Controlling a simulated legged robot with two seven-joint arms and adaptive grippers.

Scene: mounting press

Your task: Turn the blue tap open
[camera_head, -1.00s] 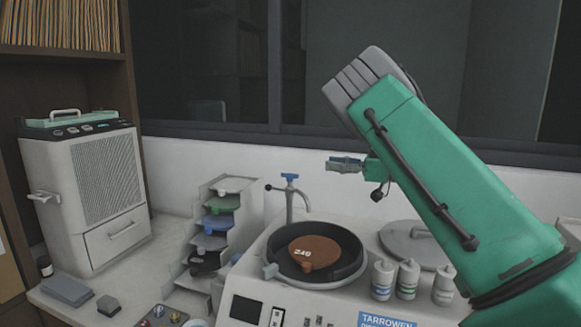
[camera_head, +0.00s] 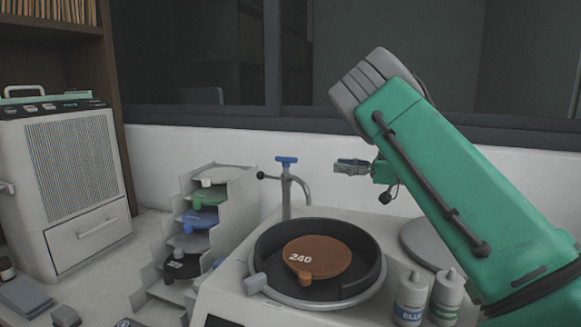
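The blue tap (camera_head: 286,160) is a small T-shaped handle on top of a grey curved pipe that stands upright behind the round basin of the machine. A black-knobbed lever sticks out to the left of the pipe. My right gripper (camera_head: 350,166) points left at the end of my green arm. It appears to the right of the tap at nearly the same picture height, with a clear gap between them. Its fingers are small and seen from the side, so I cannot tell their opening. My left gripper is not in view.
The machine's dark basin (camera_head: 368,270) holds a brown disc (camera_head: 318,258) marked 240. White bottles (camera_head: 411,298) stand at its front right. A stepped rack (camera_head: 239,198) with coloured discs stands left of the tap. A beige cabinet unit (camera_head: 75,170) is farther left.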

